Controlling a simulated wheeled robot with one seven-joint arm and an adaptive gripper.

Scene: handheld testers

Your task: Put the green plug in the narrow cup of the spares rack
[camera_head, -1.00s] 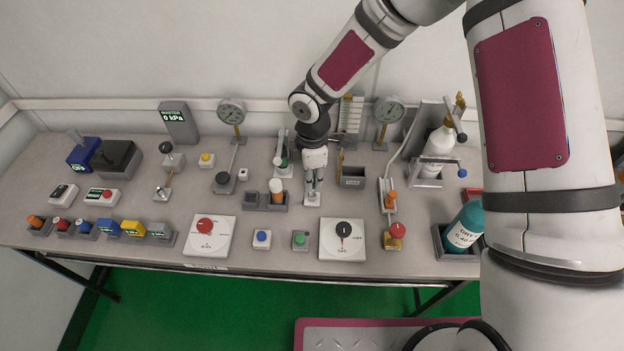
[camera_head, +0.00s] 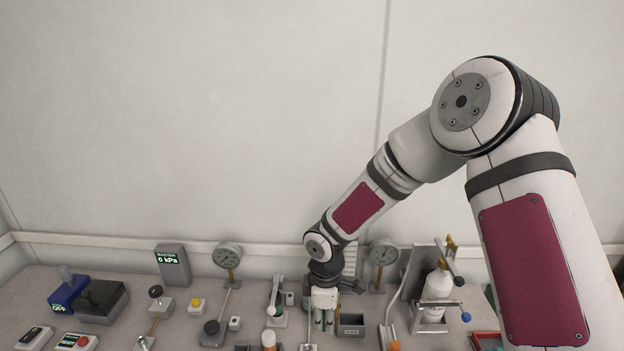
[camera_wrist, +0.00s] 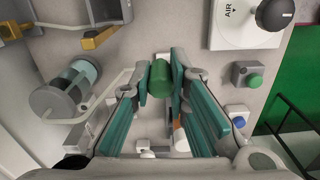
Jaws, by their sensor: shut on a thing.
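The green plug (camera_wrist: 160,78) is between the fingertips of my gripper (camera_wrist: 160,85) in the wrist view. The teal finger pads touch its sides, so my gripper is shut on it. In the head view my gripper (camera_head: 322,318) points down over the middle of the bench, and the plug cannot be made out there. A grey holder with an orange-and-white cylinder (camera_head: 268,340) shows at the lower edge of the head view. I cannot tell whether it is the spares rack, and its narrow cup is not clearly visible.
A grey open box (camera_head: 351,327) stands just right of my gripper, and a lever fixture (camera_head: 275,303) stands to its left. Dial gauges (camera_head: 228,256) rise behind. A white bottle (camera_head: 437,290) stands farther right. The bench front is outside the head view.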

